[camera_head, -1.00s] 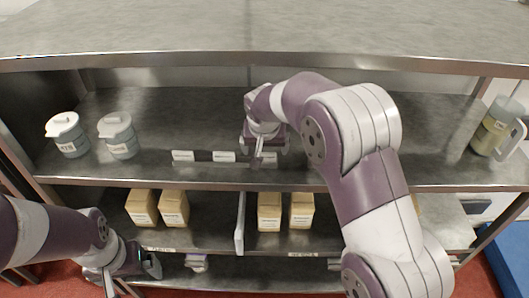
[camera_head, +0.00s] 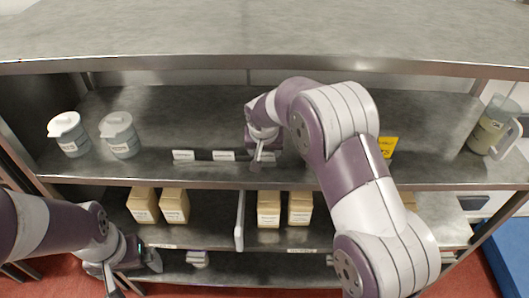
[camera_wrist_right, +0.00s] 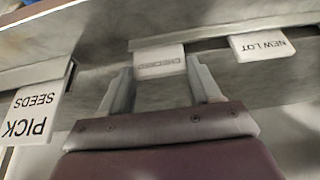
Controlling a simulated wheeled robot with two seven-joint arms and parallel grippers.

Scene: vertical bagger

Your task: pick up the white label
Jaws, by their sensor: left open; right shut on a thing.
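Three small white labels stand along a strip on the middle shelf: a left one (camera_head: 183,155), a middle one (camera_head: 223,155) and a right one (camera_head: 268,156). My right gripper (camera_head: 262,153) is at the right one and partly covers it. In the right wrist view, a white label reading CHECKED (camera_wrist_right: 160,62) sits between the fingertips of my right gripper (camera_wrist_right: 161,78), which is shut on it. The label is still close against the metal strip. A NEW LOT label (camera_wrist_right: 262,46) is beside it. My left gripper (camera_head: 138,262) is open and empty, low at the left.
Two lidded jugs (camera_head: 119,135) stand left on the middle shelf, and another jug (camera_head: 494,127) stands far right. A yellow sign (camera_head: 388,146) is behind my right arm. Several tan boxes (camera_head: 269,208) fill the lower shelf beside a white divider (camera_head: 240,222). A PICK SEEDS sign (camera_wrist_right: 33,115) hangs at left.

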